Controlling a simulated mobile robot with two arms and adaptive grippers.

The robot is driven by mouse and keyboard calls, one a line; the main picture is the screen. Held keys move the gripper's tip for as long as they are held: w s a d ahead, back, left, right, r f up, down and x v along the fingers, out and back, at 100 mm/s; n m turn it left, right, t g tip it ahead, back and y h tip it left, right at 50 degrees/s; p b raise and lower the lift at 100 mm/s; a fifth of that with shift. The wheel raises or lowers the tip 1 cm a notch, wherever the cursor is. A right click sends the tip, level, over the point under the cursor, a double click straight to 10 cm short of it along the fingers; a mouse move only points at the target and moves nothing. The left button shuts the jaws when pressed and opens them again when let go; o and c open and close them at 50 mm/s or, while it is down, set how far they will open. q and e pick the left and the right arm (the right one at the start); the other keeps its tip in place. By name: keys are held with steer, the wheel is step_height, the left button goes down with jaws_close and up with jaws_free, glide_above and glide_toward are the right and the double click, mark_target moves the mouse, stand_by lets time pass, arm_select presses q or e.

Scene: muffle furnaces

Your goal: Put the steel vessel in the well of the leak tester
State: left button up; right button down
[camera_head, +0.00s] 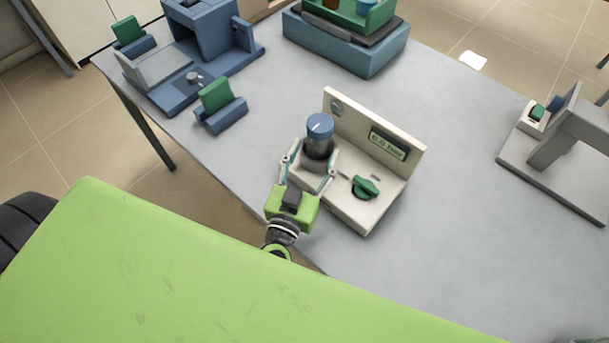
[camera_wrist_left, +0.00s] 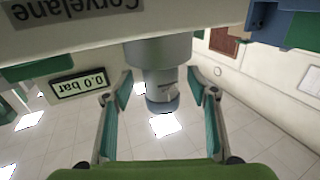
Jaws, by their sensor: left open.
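The steel vessel (camera_head: 318,147) is a dark grey cylinder with a blue cap, standing upright at the left end of the cream leak tester (camera_head: 345,205). In the left wrist view, which is upside down, the vessel (camera_wrist_left: 160,84) meets a wider grey cylindrical part on the tester (camera_wrist_left: 225,38). This looks like the well's collar, but its inside is hidden. My left gripper (camera_head: 310,164) is open, with one finger on each side of the vessel and gaps showing in the left wrist view. My right gripper is out of view.
The tester has a green knob (camera_head: 365,187) and a display (camera_head: 388,143). Blue fixtures (camera_head: 205,65) stand at the back left, a blue box with a green tray (camera_head: 345,45) at the back, and a grey device (camera_head: 560,140) at the right. Grey table around the tester is clear.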

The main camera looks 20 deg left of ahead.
arm_select(q)
steer(key=s+b, duration=0.1)
steer(key=s, duration=0.7)
steer(key=shift+d, duration=0.15)
